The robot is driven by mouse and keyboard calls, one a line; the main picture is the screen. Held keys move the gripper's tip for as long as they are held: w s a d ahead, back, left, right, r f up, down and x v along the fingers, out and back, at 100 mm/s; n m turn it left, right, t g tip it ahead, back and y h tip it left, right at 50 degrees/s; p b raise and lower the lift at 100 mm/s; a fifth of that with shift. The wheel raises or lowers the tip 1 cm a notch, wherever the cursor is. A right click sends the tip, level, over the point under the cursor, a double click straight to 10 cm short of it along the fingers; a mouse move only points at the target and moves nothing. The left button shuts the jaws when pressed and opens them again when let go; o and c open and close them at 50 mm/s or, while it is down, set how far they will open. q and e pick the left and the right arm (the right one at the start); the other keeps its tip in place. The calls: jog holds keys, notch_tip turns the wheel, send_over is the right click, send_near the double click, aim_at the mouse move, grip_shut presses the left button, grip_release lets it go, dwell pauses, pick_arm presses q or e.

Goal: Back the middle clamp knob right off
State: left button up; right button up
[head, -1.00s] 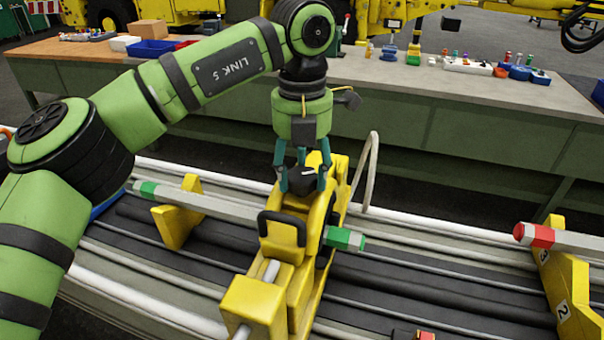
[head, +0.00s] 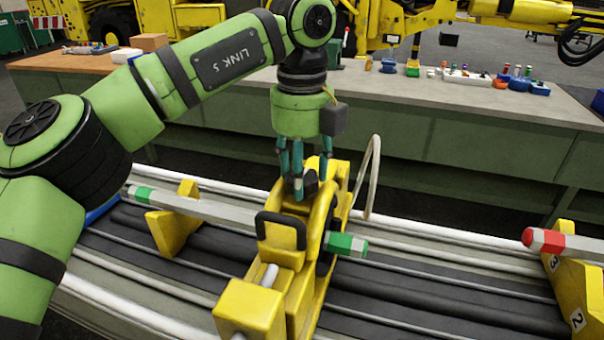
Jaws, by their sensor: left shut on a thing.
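The yellow middle clamp (head: 285,268) sits on the rail bed around a grey hexagonal rod (head: 205,208). The rod has a green band (head: 141,194) near its left end and a green tip (head: 346,244) beyond the clamp on the right. The black clamp knob (head: 311,183) is on the clamp's upper part, partly hidden by fingers. My left gripper (head: 303,184) points down from above with its teal fingers shut around the knob. My right gripper is not in view.
A yellow support (head: 174,220) holds the rod at left. Another yellow support (head: 573,290) at right carries a red-tipped rod (head: 543,240). A grey cable loop (head: 373,175) rises beside the clamp. A workbench (head: 440,105) with small parts stands behind.

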pick_arm(q)
jog(key=shift+f+n, duration=0.15)
jog(key=shift+n, duration=0.35)
jog(key=o, duration=1.2)
jog(key=shift+c, duration=0.2)
jog(key=shift+r, duration=0.25)
notch_tip(320, 180, up, 7)
jog(key=shift+r, duration=0.1)
